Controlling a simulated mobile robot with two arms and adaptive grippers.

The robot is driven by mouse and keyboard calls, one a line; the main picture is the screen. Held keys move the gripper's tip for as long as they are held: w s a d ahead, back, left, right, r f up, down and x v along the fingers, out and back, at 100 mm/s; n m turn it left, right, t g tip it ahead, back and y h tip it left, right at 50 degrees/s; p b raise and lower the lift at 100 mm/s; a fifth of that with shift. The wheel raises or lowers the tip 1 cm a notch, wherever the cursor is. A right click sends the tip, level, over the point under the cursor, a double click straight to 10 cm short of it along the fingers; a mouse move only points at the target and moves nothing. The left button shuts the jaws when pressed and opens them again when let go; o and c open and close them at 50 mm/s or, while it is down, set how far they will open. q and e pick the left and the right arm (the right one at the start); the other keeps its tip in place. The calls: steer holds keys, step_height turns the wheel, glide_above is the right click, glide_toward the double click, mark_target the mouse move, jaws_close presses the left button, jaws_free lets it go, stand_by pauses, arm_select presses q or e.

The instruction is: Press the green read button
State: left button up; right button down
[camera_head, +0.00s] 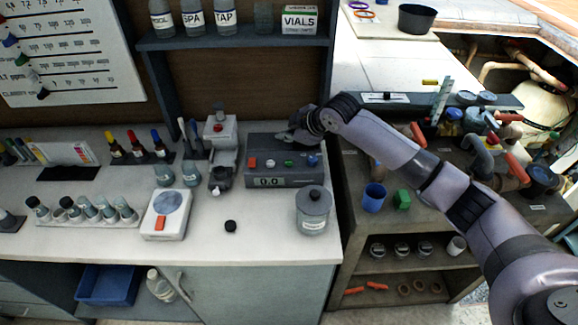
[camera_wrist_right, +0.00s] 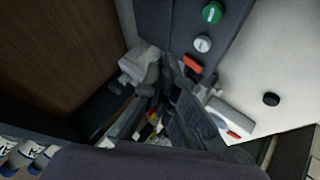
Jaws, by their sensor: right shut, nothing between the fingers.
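The green button (camera_head: 288,163) is on the sloped top of a dark grey meter (camera_head: 305,181) with a small display that reads like 0.0. It sits between a white button (camera_head: 271,163) and a blue button (camera_head: 312,160), with a red button (camera_head: 252,162) at the left end. In the right wrist view the green button (camera_wrist_right: 212,13) is at the top, beyond the white one (camera_wrist_right: 202,43). My right gripper (camera_head: 281,138) is shut and empty over the meter's back part, behind the button row, apart from the green button. My left gripper is not in view.
A grey lidded jar (camera_head: 313,210) stands in front of the meter's right end. A grey-white instrument (camera_head: 221,135) stands to its left. A black cap (camera_head: 231,226) lies in front. A shelf (camera_head: 235,41) with bottles hangs behind. The bench front right of the white scale (camera_head: 166,228) is mostly clear.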

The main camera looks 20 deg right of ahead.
steer(key=b, duration=0.4)
glide_above(287, 164)
step_height(287, 164, down, 4)
steer(key=shift+d+f, duration=0.1)
steer(key=shift+f, duration=1.25)
steer(key=shift+f, duration=0.1)
steer(key=shift+f, duration=0.35)
steer(key=shift+f, duration=0.5)
stand_by(0.5)
steer(key=shift+r, duration=0.1)
steer(key=shift+r+p, duration=0.7)
steer(key=shift+r, duration=0.1)
